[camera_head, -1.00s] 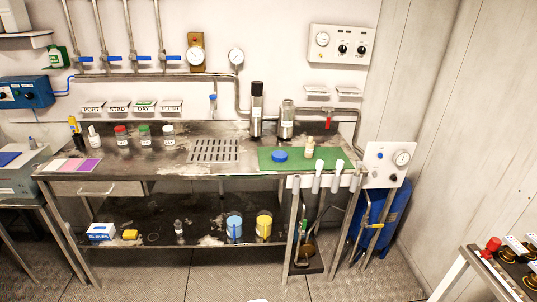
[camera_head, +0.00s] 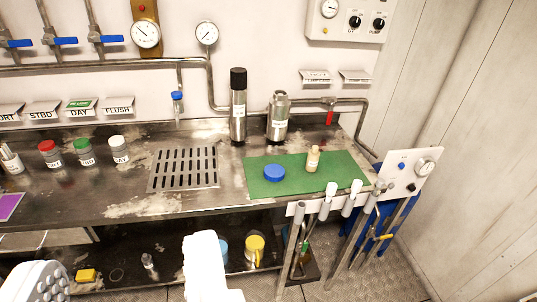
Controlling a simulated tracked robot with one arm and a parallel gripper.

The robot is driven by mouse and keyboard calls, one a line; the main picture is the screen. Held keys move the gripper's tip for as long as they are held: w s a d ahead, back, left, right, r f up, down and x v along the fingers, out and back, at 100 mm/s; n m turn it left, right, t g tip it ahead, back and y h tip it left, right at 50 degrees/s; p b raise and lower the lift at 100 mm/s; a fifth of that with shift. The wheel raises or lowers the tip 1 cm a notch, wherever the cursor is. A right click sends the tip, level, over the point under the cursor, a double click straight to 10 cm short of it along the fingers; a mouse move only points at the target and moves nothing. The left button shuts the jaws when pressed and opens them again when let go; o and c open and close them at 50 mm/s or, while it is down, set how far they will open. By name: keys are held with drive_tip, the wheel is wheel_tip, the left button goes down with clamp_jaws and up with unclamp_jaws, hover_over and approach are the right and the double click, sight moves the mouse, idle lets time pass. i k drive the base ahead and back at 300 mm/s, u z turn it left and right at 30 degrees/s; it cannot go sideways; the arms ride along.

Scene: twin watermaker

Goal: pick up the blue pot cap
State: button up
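The blue pot cap (camera_head: 274,173) is a round, flat blue disc. It lies on the left part of the green mat (camera_head: 335,184) on the metal bench, with nothing on top of it. Two pale fingers of my gripper (camera_head: 123,254) rise from the bottom edge at the lower left, wide apart with nothing between them. They are in front of the bench, nearer to me and to the left of the cap. A small cream bottle (camera_head: 313,160) stands on the mat to the right of the cap.
Lidded jars (camera_head: 84,152) stand further left.

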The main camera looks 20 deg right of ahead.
sight(274, 173)
drive_tip(key=u, duration=0.05)
drive_tip(key=i, duration=1.3)
drive_tip(key=z, duration=0.85)
